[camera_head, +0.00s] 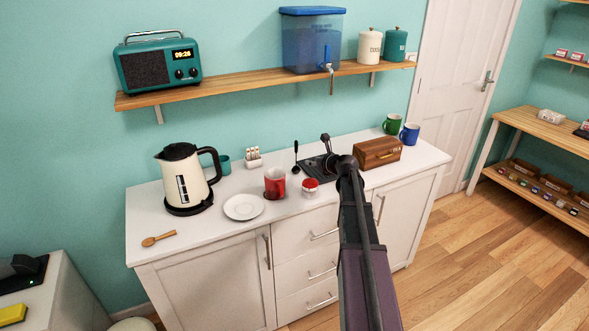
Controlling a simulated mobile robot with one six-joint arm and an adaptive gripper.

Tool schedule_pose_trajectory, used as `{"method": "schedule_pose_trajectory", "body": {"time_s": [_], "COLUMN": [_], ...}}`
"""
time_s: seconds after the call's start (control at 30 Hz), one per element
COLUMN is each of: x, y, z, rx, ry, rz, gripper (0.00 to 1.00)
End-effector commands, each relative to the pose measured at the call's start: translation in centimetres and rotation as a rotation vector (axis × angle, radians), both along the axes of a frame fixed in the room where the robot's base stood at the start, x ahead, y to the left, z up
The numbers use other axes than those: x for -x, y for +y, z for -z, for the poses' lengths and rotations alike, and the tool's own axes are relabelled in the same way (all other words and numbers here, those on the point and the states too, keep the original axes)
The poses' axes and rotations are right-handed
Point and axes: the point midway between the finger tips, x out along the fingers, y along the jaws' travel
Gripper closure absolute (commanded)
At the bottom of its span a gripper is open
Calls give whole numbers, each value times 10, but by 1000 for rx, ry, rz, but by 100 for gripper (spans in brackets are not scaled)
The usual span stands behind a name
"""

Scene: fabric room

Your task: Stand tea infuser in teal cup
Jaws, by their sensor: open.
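The teal cup (223,165) stands on the white counter behind the kettle, partly hidden by the kettle's handle.
The counter (210,232) also holds a cream kettle (183,178), a white plate (244,206), a red container (275,182), a red-and-white jar (310,187), a wooden box (377,153), green and blue mugs, and a wooden spoon. A shelf (240,87) hangs above.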

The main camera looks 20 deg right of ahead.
Motion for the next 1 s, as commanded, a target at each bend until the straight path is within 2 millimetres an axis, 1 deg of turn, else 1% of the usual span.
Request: {"method": "schedule_pose_trajectory", "body": {"time_s": [0.03,0.3,0.5,0.63,1.0], "x": [-8,-44,-63,-67,-68], "y": [0,5,8,9,9], "z": [5,21,28,29,29], "rx": [0,1,0,0,1], "ry": [0,0,0,0,0], "rz": [0,0,1,1,2], "gripper": [52,52,52,52,52]}}
